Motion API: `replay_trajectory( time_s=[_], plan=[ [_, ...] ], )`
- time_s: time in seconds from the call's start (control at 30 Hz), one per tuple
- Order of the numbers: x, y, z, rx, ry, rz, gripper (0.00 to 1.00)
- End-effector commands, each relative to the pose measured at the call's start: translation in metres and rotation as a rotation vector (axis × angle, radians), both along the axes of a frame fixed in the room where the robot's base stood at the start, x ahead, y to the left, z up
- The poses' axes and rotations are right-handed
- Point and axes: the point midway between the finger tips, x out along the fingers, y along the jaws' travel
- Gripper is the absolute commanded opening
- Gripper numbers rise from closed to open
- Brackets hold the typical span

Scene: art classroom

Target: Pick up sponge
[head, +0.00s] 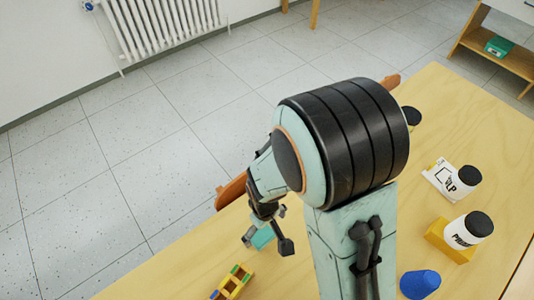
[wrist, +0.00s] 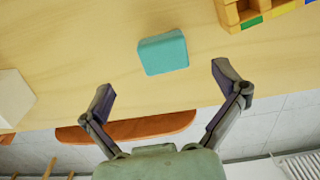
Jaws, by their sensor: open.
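The sponge appears to be the teal block (wrist: 163,52) lying on the wooden table, just beyond my fingertips and between their lines in the wrist view. In the head view the same teal block (head: 263,238) is partly hidden by my gripper. My gripper (wrist: 164,80) is open, with its two fingers spread apart and nothing between them. In the head view my gripper (head: 267,242) is over the table's far edge area, close to the block. I cannot tell its exact height above the table.
A yellow wooden holder with coloured pieces (head: 232,282) lies near the sponge. White black-capped bottles (head: 470,230) and a blue object (head: 420,284) stand to the right of my arm. A brown curved piece (wrist: 130,128) borders the table edge. A pale block (wrist: 14,98) is at left.

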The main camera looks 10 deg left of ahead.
Motion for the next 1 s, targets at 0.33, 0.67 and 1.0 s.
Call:
replay_trajectory(
  time_s=[0.33,0.67,1.0],
  plan=[
    [-0.002,0.001,-0.048,-0.002,0.003,0.008,0.96],
    [-0.001,0.002,-0.066,0.001,-0.002,0.007,0.96],
    [-0.001,0.002,-0.066,0.001,-0.002,0.007,0.45]
  ],
)
